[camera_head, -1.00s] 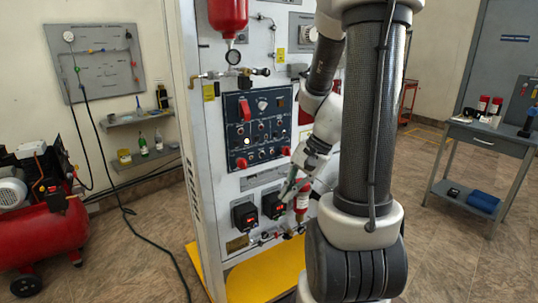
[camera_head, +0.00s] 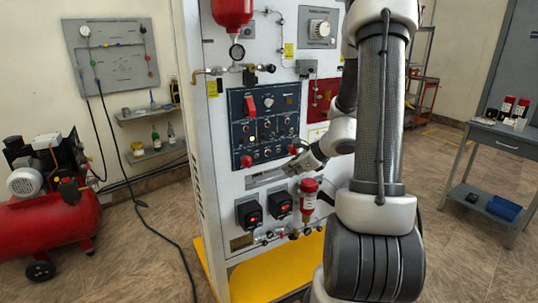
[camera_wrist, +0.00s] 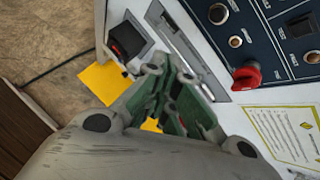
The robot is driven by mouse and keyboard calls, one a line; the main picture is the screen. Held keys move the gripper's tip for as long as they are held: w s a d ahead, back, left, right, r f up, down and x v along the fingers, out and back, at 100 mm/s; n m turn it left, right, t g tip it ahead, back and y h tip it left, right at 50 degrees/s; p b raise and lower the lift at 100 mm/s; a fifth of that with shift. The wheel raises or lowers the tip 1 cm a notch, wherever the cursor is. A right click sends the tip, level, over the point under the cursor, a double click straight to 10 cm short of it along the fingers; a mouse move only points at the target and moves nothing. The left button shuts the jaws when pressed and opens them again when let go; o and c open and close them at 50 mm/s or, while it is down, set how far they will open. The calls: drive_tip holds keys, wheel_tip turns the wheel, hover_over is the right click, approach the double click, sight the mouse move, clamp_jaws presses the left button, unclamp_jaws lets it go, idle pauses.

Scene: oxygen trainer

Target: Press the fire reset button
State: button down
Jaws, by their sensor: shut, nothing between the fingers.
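The dark blue control panel (camera_head: 244,129) on the white trainer cabinet carries a red switch, several small round buttons and red knobs. I cannot read the labels, so I cannot tell which one is the fire reset button. My gripper (camera_head: 284,170) is shut and empty, just below the panel's lower right part and in front of the cabinet face. In the wrist view its green fingers (camera_wrist: 174,92) are together, to the left of the red knob (camera_wrist: 247,76) at the panel's edge. Contact with the cabinet cannot be told.
Two black boxes with red lights (camera_head: 249,214) sit below the panel, beside a small red-topped cylinder (camera_head: 308,194). A red tank (camera_head: 232,12) hangs above. A red compressor (camera_head: 50,226) stands at the left, a grey side table (camera_head: 497,144) at the right.

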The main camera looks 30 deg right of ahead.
drive_tip(key=w, duration=0.8)
drive_tip(key=shift+w+a, duration=0.2)
drive_tip(key=shift+w, duration=0.15)
drive_tip(key=shift+w, duration=0.15)
idle(1.1)
drive_tip(key=shift+w, duration=0.3)
drive_tip(key=shift+w, duration=0.35)
idle(0.6)
drive_tip(key=shift+s, duration=0.8)
drive_tip(key=s, duration=0.5)
drive_tip(key=shift+d, duration=0.1)
